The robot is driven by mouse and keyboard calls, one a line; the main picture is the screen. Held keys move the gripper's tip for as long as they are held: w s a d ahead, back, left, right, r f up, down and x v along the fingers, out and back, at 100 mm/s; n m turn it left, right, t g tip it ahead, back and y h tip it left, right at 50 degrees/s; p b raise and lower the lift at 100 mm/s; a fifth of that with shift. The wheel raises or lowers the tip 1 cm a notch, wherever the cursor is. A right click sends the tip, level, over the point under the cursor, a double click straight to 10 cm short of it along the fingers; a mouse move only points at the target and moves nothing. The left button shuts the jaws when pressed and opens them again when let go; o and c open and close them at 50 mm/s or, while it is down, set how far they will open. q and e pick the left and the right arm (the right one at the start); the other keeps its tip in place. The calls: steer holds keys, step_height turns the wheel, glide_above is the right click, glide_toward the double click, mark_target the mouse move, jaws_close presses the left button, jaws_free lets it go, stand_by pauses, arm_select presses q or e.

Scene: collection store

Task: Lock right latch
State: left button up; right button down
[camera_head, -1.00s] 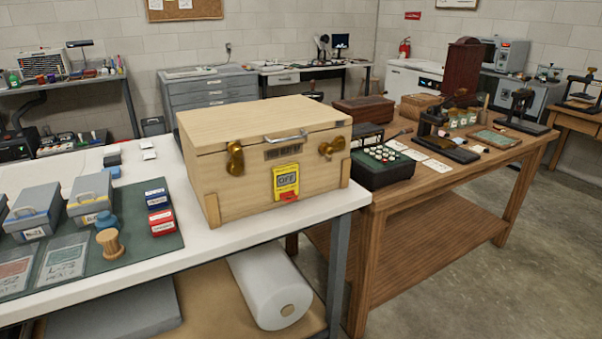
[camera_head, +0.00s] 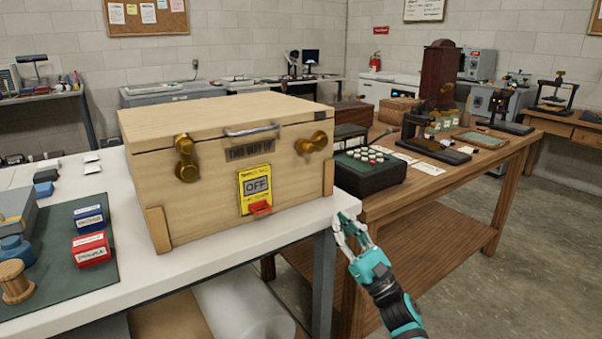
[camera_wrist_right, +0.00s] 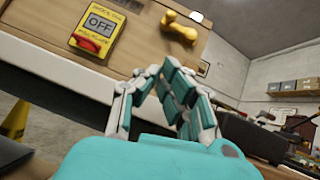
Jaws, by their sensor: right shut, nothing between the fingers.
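The wooden box (camera_head: 215,205) stands closed on the white table, with a metal handle (camera_head: 252,130) on its lid edge. Its right brass latch (camera_head: 311,144) is on the front face near the right end; it shows in the right wrist view (camera_wrist_right: 179,28) as well. The left brass latch (camera_head: 186,158) sits near the left end. A yellow panel reading OFF (camera_head: 256,186) with a red tab is between them. My right gripper (camera_head: 346,217) is shut and empty, below and right of the right latch, apart from the box, by the table's corner. My left gripper is out of view.
The white table's edge (camera_head: 240,247) runs just in front of the box. A wooden table (camera_head: 405,190) stands to the right, holding a black case (camera_head: 369,171) of small bottles. Red and blue boxes (camera_head: 91,249) and a wooden spool (camera_head: 14,281) lie on the mat at left.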

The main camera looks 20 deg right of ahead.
steer(key=p, duration=0.1)
glide_toward(303, 151)
steer(key=w, duration=0.1)
steer(key=w+f, duration=0.1)
steer(key=w+a, duration=0.1)
steer(key=w, duration=0.1)
steer(key=shift+f, duration=0.2)
steer(key=shift+w+a+r+p, duration=0.15)
steer(key=shift+r+p, duration=0.15)
steer(key=shift+r, duration=0.35)
steer(key=shift+w+a+r+p, duration=0.15)
steer(key=shift+r+p, duration=0.1)
steer(key=shift+r, duration=0.45)
steer(key=shift+a+r+p, duration=0.15)
steer(key=shift+r+p, duration=0.15)
steer(key=shift+r, duration=0.35)
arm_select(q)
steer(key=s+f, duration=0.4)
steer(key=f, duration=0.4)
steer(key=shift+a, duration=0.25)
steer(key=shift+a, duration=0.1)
arm_select(e)
steer(key=shift+d, duration=0.15)
